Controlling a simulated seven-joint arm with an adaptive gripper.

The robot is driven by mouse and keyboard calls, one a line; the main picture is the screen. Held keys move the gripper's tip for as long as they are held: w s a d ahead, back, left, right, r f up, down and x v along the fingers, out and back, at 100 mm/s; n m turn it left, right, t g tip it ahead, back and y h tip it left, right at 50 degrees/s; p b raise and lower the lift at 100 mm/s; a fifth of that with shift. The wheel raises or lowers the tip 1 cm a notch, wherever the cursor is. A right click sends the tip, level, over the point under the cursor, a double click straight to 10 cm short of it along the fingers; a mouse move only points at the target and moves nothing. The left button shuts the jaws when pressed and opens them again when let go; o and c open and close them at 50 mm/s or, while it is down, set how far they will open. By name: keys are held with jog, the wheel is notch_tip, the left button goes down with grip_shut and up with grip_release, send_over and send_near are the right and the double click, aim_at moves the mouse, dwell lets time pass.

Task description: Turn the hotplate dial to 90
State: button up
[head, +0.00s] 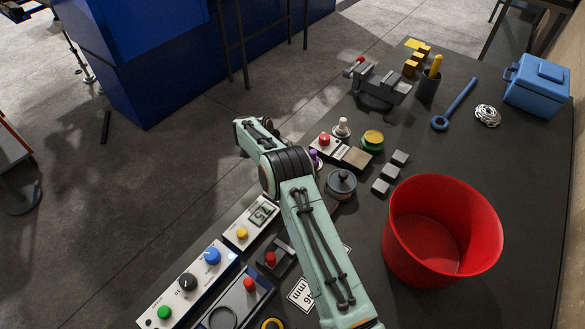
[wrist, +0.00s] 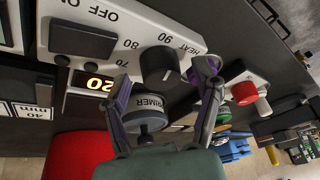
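The hotplate panel (wrist: 110,18) is white, with OFF and ON marks, a dark switch, the numbers 70, 80 and 90 and the word HEAT. Its black round dial (wrist: 158,66) sits below the 90, with a small light mark on its lower right face; I cannot tell exactly which number it points to. A lit display (wrist: 100,83) shows what looks like 20. My gripper (wrist: 165,78) is open, its purple-tipped fingers on either side of the dial in the picture; contact cannot be told. In the head view my arm hides the dial, and one purple fingertip shows.
A box with a red button (head: 325,142) is beside the gripper. A large red bucket (head: 440,230) stands right of my arm. Control boxes (head: 195,283) line the table's left edge.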

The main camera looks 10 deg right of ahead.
jog(key=shift+r, duration=0.1)
jog(key=v, duration=1.2)
jog(key=shift+d, duration=0.15)
